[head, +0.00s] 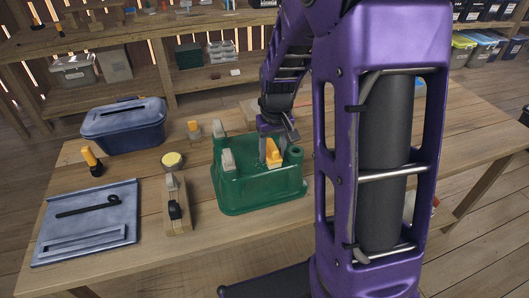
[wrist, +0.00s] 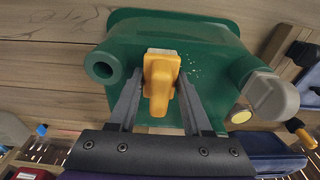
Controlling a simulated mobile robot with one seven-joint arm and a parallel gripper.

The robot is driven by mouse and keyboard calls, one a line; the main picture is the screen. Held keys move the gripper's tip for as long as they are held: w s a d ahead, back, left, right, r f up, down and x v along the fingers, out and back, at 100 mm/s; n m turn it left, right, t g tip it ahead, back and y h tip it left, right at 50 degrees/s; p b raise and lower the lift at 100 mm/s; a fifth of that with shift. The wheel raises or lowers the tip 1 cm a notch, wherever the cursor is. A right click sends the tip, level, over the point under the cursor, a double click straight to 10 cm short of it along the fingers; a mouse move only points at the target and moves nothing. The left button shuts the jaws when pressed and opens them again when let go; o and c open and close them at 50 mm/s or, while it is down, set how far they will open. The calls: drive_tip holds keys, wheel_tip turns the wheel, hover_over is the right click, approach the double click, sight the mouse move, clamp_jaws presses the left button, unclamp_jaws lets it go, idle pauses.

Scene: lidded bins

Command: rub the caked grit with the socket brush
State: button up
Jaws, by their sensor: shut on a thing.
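My gripper (head: 272,140) is shut on a yellow-orange handled tool (head: 273,155), which looks like the socket brush. In the wrist view the brush (wrist: 160,82) sits between the two dark fingers, its pale end against or just over the green bin (wrist: 200,32); contact is unclear. The green bin (head: 255,195) stands on the table, apparently upside down, with a round open socket (wrist: 104,66) at one corner and a grey rounded piece (wrist: 272,96) at another. A few pale specks (wrist: 194,72), possibly the caked grit, lie on the green surface right of the brush.
On the table (head: 150,255) left of the green bin are a blue lidded bin (head: 123,130), a blue panel (head: 100,225) bearing a black tool, a wooden block (head: 177,215), a yellow-topped round tin (head: 172,160) and a yellow-handled black tool (head: 92,160). Shelves stand behind.

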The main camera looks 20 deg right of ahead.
sight(250, 166)
drive_tip(key=shift+d, duration=0.75)
drive_tip(key=shift+r, duration=0.1)
drive_tip(key=shift+a+f, duration=0.2)
drive_tip(key=shift+a, duration=3.55)
wheel_tip(250, 166, up, 6)
drive_tip(key=p, duration=0.4)
drive_tip(key=shift+p, duration=0.35)
drive_tip(key=shift+r, duration=0.15)
